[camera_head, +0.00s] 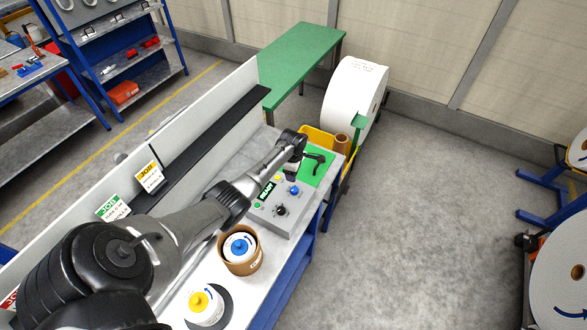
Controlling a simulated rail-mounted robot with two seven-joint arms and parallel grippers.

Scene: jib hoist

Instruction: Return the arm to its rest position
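My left arm (190,225) comes in from the lower left and reaches over the workbench (220,262). Its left gripper (291,172) is at the far end of the bench, above the back of the grey control box (275,214) and beside a green mat (318,172). The fingers are small and dark here, so I cannot tell whether they are open or shut, or whether they touch anything. A black handle-like tool (317,159) lies on the mat, just right of the gripper. My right gripper is not in view.
The control box has a READY display (267,191) and several knobs. A brown container (241,262) and a yellow-capped white roll (204,304) stand on the near bench. A white panel (215,115) runs behind the bench.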

